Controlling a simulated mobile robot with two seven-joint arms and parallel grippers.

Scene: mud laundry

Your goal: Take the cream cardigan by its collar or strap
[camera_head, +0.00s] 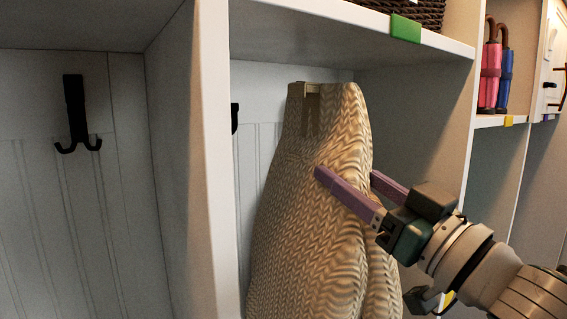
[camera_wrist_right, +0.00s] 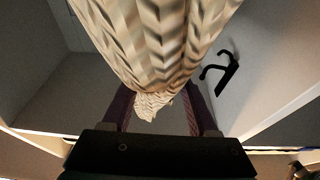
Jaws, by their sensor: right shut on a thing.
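The cream cardigan (camera_head: 300,205), a chunky knit, hangs in the middle cubby, with a small beige strap loop (camera_head: 306,90) at its top. What it hangs from is hidden. My right gripper (camera_head: 346,175) comes from the right, its purple fingers on either side of the cardigan's upper part, below the strap, and it is shut on the knit. In the right wrist view the cardigan (camera_wrist_right: 155,40) fills the top middle, and its narrow end reaches between the fingers (camera_wrist_right: 158,112). My left gripper is not in view.
White partitions (camera_head: 185,150) flank the cubby, and a shelf with a green tag (camera_head: 405,28) and a wicker basket (camera_head: 415,10) is above. A black double hook (camera_head: 77,120) is on the left wall. Pink (camera_head: 490,75) and blue (camera_head: 504,80) umbrellas stand at the right.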

